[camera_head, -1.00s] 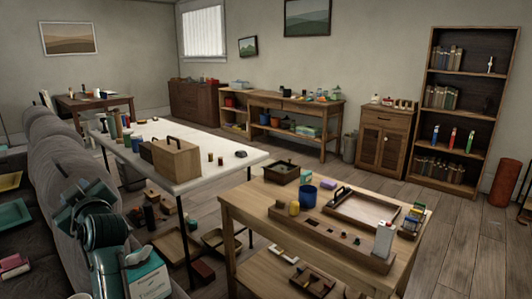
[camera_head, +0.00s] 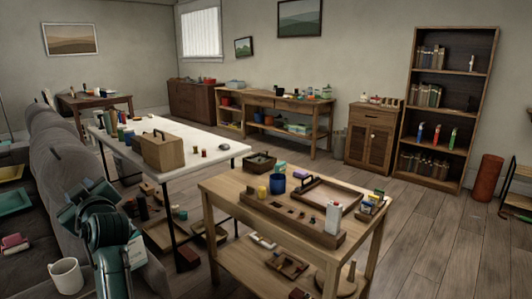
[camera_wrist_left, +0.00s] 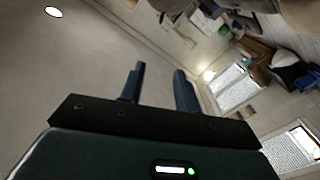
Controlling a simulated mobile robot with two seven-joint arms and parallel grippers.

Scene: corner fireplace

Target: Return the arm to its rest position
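My left arm (camera_head: 100,230) is folded up at the lower left of the head view, in front of the grey sofa. Its gripper fingers cannot be made out there. In the left wrist view my left gripper (camera_wrist_left: 159,72) has its two dark fingers apart, with nothing between them. The wrist view is tilted and looks toward a bare wall, the ceiling and windows, so the fingers touch nothing. My right arm and gripper are in neither view.
A white mug (camera_head: 67,275) and a partly hidden teal-and-white box (camera_head: 136,252) are close to my left arm. A wooden table (camera_head: 230,190) with trays and a blue cup (camera_head: 279,184) stands ahead. Open floor (camera_head: 440,250) lies to the right.

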